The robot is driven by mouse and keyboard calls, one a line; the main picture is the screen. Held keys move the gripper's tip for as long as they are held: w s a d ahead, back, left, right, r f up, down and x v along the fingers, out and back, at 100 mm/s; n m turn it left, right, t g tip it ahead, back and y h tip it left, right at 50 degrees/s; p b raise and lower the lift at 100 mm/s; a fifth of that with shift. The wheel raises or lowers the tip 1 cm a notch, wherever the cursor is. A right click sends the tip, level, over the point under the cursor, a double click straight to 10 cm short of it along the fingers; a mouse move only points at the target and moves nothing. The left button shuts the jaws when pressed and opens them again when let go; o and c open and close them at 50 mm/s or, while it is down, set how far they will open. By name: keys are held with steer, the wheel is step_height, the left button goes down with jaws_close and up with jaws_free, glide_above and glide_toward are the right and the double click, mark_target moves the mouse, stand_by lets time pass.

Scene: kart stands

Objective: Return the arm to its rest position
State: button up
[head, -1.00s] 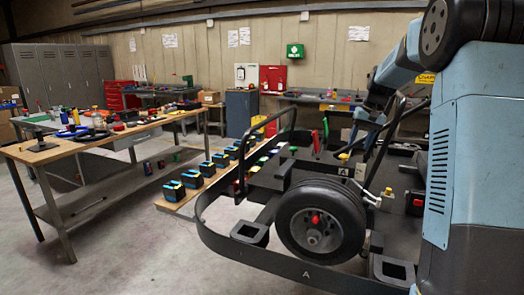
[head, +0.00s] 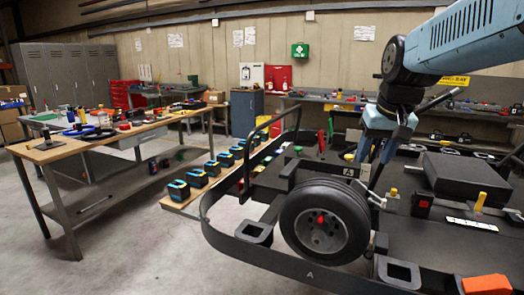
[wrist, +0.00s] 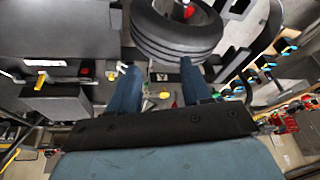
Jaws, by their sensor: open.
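My gripper (head: 368,172) hangs from my blue arm at the right of the head view, pointing down over the kart stand (head: 262,258), behind the black wheel (head: 323,221). In the wrist view my gripper (wrist: 160,80) has its two blue fingers apart with nothing held between them. The wheel (wrist: 178,35) with its red centre shows beyond the fingers there. The fingertips look above the stand's deck; whether they touch anything is hard to tell.
A workbench (head: 62,150) with tools stands at the left. Several blue-and-black boxes (head: 197,177) line a low wooden board. An orange block (head: 487,285) and a black box (head: 466,175) lie at the right. Open floor (head: 140,250) lies at the lower left.

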steer(key=s+a+f+t, duration=0.1)
steer(key=s+f, duration=0.4)
steer(key=s, duration=0.7)
steer(key=shift+s+a+n, duration=0.25)
steer(key=shift+s+n, duration=0.05)
steer(key=shift+n, duration=0.1)
steer(key=shift+c, duration=0.6)
steer(key=shift+a, duration=0.15)
